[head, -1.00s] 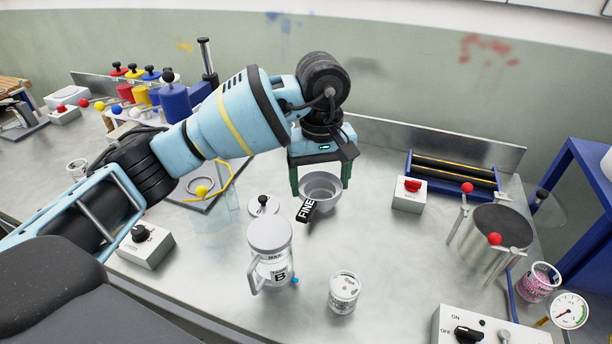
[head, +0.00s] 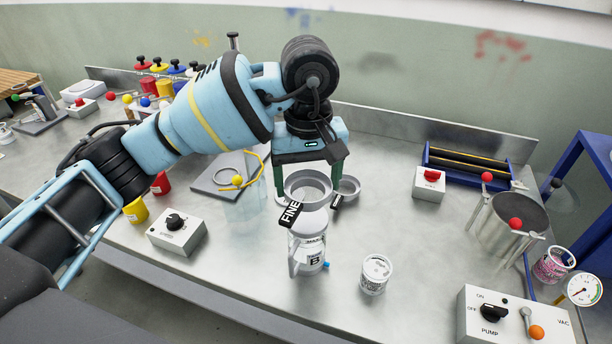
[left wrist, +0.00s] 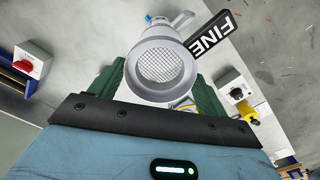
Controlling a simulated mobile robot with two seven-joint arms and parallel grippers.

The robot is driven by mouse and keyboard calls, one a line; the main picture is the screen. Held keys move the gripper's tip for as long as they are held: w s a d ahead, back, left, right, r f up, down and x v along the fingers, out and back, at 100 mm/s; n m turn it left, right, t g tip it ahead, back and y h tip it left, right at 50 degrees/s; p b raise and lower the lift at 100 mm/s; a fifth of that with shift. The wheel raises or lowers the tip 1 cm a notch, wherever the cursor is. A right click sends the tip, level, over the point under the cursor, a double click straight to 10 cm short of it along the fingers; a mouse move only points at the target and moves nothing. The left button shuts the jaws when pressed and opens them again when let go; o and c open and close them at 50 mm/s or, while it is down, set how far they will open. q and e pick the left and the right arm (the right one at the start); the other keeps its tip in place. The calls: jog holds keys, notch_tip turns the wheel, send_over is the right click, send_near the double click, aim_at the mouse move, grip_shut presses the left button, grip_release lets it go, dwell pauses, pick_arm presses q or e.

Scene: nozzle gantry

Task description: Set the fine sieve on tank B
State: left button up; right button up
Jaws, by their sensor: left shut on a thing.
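My left gripper (head: 308,184) is shut on the fine sieve (head: 306,184), a grey ring with a black FINE tag (head: 290,214). In the left wrist view, the sieve (left wrist: 160,68) shows its mesh between the green fingers. Tank B (head: 308,252) is a clear jug with a pale top, a handle and a blue knob. It stands upright on the bench, and the sieve is held above the bench, just behind its top in the head view. The left wrist view shows the tank partly hidden by the sieve. My right gripper is not in view.
A smaller grey cup-like piece (head: 348,187) with a dark tag stands behind and right of tank B. A labelled tub (head: 375,274) is at its right, and a knob box (head: 176,233) at its left. The pump box (head: 512,318) is front right. Bench between is clear.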

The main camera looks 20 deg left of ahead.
aim_at(307, 206)
pick_arm(q)
jog(key=shift+f+b, duration=0.7)
jog(key=shift+f, duration=2.1)
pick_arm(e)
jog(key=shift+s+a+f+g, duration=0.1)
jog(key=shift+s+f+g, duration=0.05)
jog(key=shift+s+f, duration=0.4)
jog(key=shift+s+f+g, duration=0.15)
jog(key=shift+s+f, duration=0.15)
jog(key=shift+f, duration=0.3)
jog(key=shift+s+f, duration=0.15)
pick_arm(q)
jog(key=shift+f+b, duration=0.45)
jog(key=shift+f, duration=0.15)
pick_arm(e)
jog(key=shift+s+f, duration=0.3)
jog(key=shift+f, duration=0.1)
pick_arm(q)
jog(key=o, duration=0.7)
jog(key=shift+r, duration=0.1)
